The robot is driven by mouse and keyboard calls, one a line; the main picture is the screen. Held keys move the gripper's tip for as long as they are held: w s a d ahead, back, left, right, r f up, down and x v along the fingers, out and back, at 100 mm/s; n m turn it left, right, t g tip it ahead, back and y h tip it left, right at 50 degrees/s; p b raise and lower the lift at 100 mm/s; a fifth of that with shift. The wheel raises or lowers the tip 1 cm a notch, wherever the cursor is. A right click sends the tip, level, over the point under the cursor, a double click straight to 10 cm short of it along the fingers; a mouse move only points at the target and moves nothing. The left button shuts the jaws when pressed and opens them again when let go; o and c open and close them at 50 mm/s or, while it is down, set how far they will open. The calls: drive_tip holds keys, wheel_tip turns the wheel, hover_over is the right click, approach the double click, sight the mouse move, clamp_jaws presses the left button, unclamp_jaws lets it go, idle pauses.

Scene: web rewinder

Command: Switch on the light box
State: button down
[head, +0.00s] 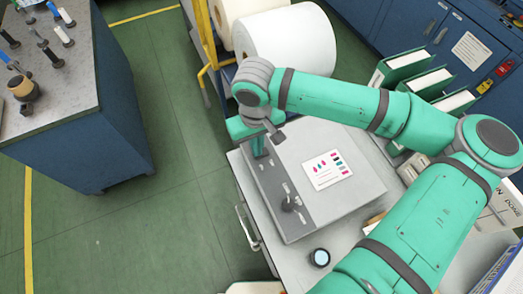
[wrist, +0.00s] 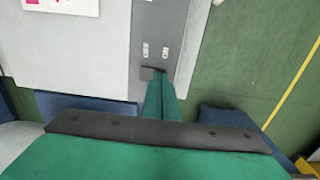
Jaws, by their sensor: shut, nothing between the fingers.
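The light box (head: 345,198) is a flat light-grey box on a bench, with a printed sheet (head: 327,170) on its top. Its top looks plain grey, with no clear glow. A darker control strip (head: 270,182) runs along its left side, with small pale switches or labels and a black knob (head: 290,204) near the close end. My gripper (head: 258,151) is shut and empty over the strip's far end.
A small round dark-rimmed object (head: 319,257) lies on the bench near the box. White rolls (head: 285,45) stand behind it, and green binders (head: 405,62) stand at the back right. A blue cabinet (head: 95,140) with tools is at left. Green floor lies open between.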

drive_tip(key=shift+f, duration=0.35)
idle(0.3)
wheel_tip(320, 180, up, 7)
idle(0.9)
idle(0.5)
